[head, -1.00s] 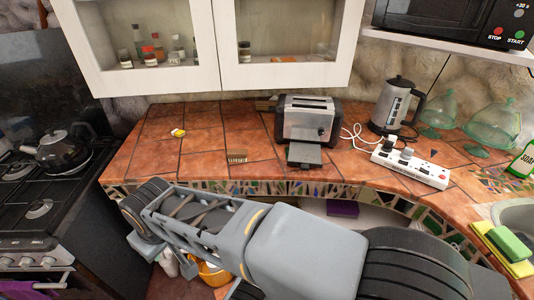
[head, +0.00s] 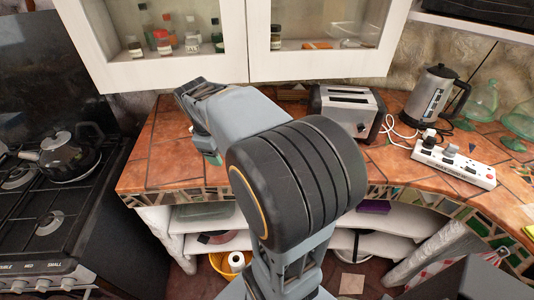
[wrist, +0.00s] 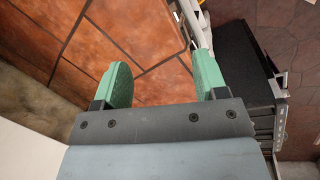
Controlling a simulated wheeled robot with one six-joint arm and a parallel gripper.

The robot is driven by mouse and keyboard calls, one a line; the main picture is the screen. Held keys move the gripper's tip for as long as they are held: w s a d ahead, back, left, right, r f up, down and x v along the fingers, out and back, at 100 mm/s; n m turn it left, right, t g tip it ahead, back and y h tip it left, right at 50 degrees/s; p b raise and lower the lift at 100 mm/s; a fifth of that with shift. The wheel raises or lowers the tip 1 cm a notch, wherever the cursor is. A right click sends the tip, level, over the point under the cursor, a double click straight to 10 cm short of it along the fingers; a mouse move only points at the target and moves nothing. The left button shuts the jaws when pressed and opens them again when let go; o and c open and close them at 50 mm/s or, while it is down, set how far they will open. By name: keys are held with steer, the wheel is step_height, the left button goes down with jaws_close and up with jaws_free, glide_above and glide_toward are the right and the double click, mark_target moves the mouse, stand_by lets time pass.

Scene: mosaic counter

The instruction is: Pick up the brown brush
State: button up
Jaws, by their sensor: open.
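I do not see the brown brush in either current view. In the head view my arm covers the part of the tiled counter (head: 150,155) where it lay. My gripper (wrist: 162,72) has two green fingers standing wide apart with nothing between them, over bare counter tiles in the wrist view. In the head view only a bit of a green finger (head: 213,158) shows behind my arm, above the left part of the counter.
A toaster (head: 343,112), a kettle (head: 432,96) and a white power strip (head: 455,164) stand to the right. Glass-fronted cabinets (head: 318,70) hang above. The stove (head: 55,200) with a black kettle (head: 72,157) is at left. The left counter end looks clear.

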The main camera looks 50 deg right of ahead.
steer(key=w+d+n+g, duration=0.2)
steer(key=d+n+g, duration=0.1)
steer(key=d, duration=1)
steer(key=shift+g+h, duration=0.3)
steer(key=shift+h, duration=0.1)
steer(key=x, duration=0.4)
steer(key=d+x, duration=0.1)
steer(key=x, duration=0.3)
steer(key=shift+d, duration=0.1)
steer(key=shift+p+x, duration=0.4)
steer(key=shift+x, duration=2.85)
steer(key=c, duration=1)
